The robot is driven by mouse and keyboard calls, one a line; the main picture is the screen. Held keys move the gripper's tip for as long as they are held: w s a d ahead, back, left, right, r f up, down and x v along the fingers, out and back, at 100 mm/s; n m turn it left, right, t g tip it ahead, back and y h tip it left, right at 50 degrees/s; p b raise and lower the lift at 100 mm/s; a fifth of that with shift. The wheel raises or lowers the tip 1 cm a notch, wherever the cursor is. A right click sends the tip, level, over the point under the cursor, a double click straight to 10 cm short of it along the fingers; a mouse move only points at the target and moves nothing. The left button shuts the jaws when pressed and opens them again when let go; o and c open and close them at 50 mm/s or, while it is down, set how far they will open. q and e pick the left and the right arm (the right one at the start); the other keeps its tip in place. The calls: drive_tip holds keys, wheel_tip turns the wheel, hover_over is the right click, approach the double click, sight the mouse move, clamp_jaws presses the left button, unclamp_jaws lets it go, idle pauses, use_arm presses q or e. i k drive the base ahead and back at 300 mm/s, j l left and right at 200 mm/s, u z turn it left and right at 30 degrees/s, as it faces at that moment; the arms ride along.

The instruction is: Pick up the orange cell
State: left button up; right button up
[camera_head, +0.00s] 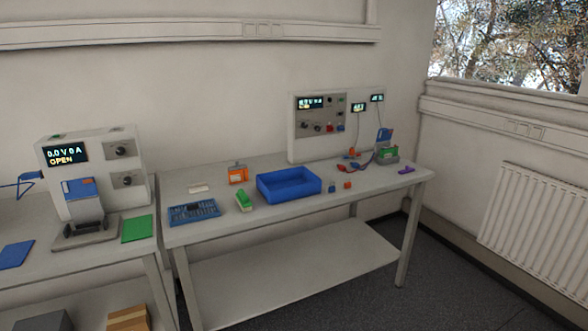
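An upright orange block with a pale patch on its front (238,175) stands on the right-hand table, left of the blue bin; it may be the orange cell. A much smaller orange cube (347,185) lies near that table's front edge, right of the bin. I cannot tell for certain which piece is the cell. Neither of my grippers is in view.
The right-hand table (220,224) also bears a blue bin (290,189), a blue slotted tray (193,212), a green-and-white piece (244,200) and an instrument panel (340,108). A tester (120,150) reading "OPEN" stands on the left table. A gap separates the tables.

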sight(237, 175)
drive_tip(key=i+l, duration=0.1)
drive_tip(key=i, duration=1.55)
drive_tip(key=j+u, duration=0.05)
drive_tip(key=j, duration=0.05)
